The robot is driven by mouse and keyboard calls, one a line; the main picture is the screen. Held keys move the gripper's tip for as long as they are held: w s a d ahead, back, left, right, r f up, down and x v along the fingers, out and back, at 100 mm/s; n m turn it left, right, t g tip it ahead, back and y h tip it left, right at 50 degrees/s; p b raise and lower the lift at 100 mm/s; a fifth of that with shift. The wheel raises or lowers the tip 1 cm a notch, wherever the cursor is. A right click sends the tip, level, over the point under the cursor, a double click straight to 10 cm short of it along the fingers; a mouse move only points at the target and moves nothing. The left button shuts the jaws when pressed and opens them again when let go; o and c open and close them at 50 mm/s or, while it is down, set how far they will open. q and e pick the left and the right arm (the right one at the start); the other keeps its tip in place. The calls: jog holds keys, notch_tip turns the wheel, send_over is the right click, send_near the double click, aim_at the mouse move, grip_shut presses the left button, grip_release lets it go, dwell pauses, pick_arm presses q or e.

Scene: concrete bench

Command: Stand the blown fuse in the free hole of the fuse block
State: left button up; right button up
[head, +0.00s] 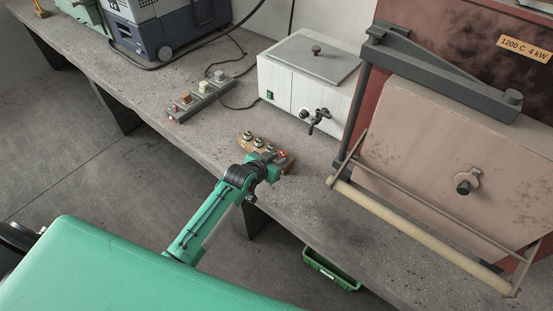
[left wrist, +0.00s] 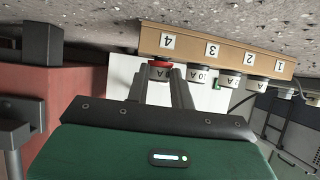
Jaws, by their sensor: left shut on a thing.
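The fuse block (left wrist: 188,47) is a tan strip numbered 1 to 4, upside down in the left wrist view. In the head view the fuse block (head: 243,146) lies on the bench near its front edge. White-bodied fuses (left wrist: 228,79) stand at numbers 1, 2 and 3. The blown fuse (left wrist: 158,71), with a red band, is at number 4, between the fingers of my left gripper (left wrist: 160,84), which is shut on it. Its red part (head: 281,154) shows in the head view. I cannot tell how deep it sits in the hole. My right gripper is not in view.
A white bath (head: 305,85) with a tap stands behind the block. A furnace with a large door (head: 440,160) and handle bar (head: 420,235) stands to the right. A strip with knobs (head: 203,97) lies to the left. A green bin (head: 330,270) sits below the bench.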

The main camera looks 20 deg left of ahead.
pick_arm(q)
jog(key=shift+f, duration=0.15)
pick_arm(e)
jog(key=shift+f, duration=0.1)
pick_arm(q)
jog(key=o, duration=1)
jog(key=shift+s, duration=0.1)
jog(key=v, duration=1.3)
jog(key=shift+s+a+r, duration=0.15)
jog(key=shift+s+r, duration=0.05)
jog(key=shift+r, duration=0.05)
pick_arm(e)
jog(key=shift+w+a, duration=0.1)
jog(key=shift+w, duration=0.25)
